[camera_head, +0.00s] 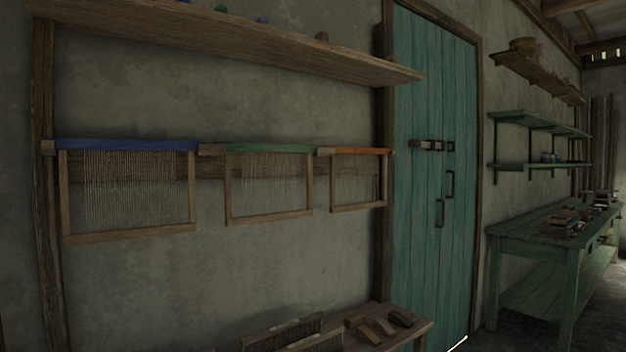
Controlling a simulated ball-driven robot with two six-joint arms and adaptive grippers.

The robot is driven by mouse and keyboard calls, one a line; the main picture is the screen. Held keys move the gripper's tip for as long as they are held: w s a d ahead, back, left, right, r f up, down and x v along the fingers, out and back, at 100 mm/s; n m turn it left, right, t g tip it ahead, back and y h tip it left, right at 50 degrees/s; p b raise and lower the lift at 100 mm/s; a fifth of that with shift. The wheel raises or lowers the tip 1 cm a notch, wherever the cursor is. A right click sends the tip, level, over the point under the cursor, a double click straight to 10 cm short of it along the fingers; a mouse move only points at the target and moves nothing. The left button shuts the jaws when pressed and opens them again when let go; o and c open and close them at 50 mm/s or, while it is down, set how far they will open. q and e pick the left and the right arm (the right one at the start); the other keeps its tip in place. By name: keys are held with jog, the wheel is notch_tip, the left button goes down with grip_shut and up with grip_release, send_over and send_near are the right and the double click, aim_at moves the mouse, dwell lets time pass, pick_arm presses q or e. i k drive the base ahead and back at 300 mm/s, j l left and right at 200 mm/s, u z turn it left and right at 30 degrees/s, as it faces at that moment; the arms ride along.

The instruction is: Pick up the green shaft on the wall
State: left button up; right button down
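The green shaft (270,148) hangs on the wall in the head view. It is a wooden frame with a green top bar and thin vertical heddles inside. It hangs between a blue-topped shaft (125,145) on its left and an orange-topped shaft (361,151) on its right. All three hang along a horizontal wooden rail (212,166) on the wall. Neither of my grippers shows in this view.
A wooden shelf (230,40) juts out above the shafts. A low bench (412,330) with combs and small wooden pieces stands below, at the bottom. To the right are a closed teal door (432,170) and a green workbench (540,228) with tools.

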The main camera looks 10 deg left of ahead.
aim_at(230, 221)
jog(key=i+l, duration=0.3)
jog(key=i, duration=0.2)
jog(key=i+l, duration=0.25)
jog(key=i, duration=0.3)
jog(key=i+l+u, duration=0.1)
jog(key=i+l, duration=0.2)
jog(key=i, duration=0.2)
